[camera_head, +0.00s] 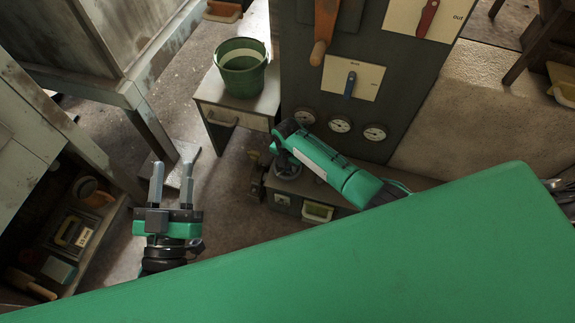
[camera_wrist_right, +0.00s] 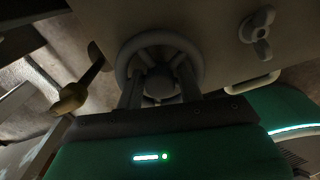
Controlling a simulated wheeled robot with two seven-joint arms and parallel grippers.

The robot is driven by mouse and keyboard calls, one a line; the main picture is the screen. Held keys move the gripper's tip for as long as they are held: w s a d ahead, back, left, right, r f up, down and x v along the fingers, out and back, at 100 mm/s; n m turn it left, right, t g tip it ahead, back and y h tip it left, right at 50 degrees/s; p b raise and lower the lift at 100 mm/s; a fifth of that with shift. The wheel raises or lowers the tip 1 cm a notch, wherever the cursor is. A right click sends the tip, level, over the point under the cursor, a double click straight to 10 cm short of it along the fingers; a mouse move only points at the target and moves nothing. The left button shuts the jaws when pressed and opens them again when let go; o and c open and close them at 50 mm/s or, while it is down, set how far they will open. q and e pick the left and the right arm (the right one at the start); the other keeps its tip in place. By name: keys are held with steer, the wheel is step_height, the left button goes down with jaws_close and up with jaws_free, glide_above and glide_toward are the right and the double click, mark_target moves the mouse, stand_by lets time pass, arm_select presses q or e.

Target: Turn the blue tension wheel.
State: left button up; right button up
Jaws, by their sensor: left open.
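No wheel shows a clear blue colour. In the right wrist view a dim grey wheel (camera_wrist_right: 158,42) with a round hub sits right in front of my right gripper (camera_wrist_right: 160,80). Its two fingers stand apart, one on each side of the hub; whether they touch or press on the wheel I cannot tell. In the head view my right arm reaches down by the cabinet, with a grey round part (camera_head: 288,168) partly hidden under it. My left gripper (camera_head: 172,180) is open and empty above the floor, its fingers apart and pointing away.
A dark panel carries a blue lever (camera_head: 349,85), an orange-handled lever (camera_head: 321,35), a red lever (camera_head: 428,18) and gauges (camera_head: 340,123). A green bucket (camera_head: 241,68) stands on a small table. A wing knob (camera_wrist_right: 260,32) and a yellow-tipped lever (camera_wrist_right: 70,98) flank the wheel.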

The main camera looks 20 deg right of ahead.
arm_select(q)
steer(key=shift+r, duration=0.15)
